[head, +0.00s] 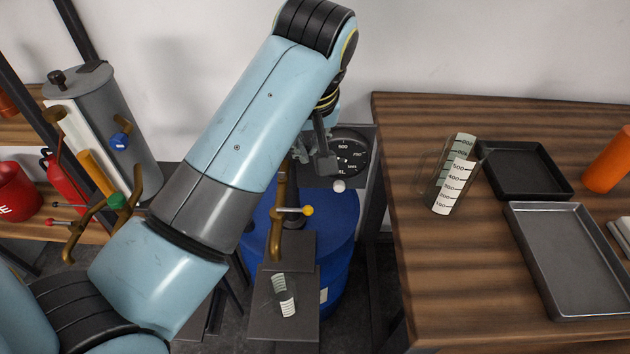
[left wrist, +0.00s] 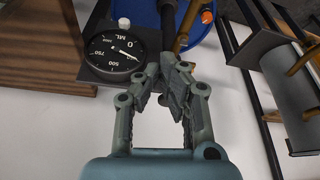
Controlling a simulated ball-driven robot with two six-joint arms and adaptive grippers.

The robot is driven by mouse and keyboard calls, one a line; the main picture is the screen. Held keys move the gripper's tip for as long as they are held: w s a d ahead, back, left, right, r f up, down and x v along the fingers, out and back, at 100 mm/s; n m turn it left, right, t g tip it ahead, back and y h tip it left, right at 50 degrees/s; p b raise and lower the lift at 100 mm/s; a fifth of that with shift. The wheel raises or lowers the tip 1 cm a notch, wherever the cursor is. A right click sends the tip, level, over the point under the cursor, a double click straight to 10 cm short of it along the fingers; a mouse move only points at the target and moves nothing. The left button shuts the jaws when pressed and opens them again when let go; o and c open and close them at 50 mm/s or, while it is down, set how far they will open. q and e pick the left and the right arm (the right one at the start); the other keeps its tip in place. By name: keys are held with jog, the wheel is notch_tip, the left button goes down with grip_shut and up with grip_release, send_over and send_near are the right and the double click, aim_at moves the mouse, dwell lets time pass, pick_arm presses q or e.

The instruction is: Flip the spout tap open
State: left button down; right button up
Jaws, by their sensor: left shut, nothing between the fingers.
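The spout (head: 277,212) is a brass pipe in front of a blue drum (head: 340,235). Its tap lever (head: 294,210) sticks out to the right and ends in a yellow-orange knob (head: 308,210). In the left wrist view the spout (left wrist: 187,25) and the orange knob (left wrist: 207,16) show beyond the fingers. My left gripper (head: 318,160) is above the tap, beside the dial, apart from the lever. In the left wrist view its fingers (left wrist: 175,68) are shut and empty. My left arm hides part of the drum. My right gripper is out of view.
A round dial (head: 351,152) with a white knob (head: 339,186) is beside the gripper. A clear measuring cup (head: 284,296) stands on a dark stand below the spout. A wooden table (head: 440,275) at right holds a measuring jug (head: 453,175) and trays.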

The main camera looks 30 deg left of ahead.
aim_at(294, 210)
pick_arm(q)
jog(key=shift+w+a+f, duration=0.1)
jog(key=shift+a, duration=0.05)
notch_tip(294, 210, down, 10)
jog(key=p, duration=0.2)
jog(key=shift+s+d, duration=0.2)
dwell(0.3)
jog(key=shift+f, duration=0.1)
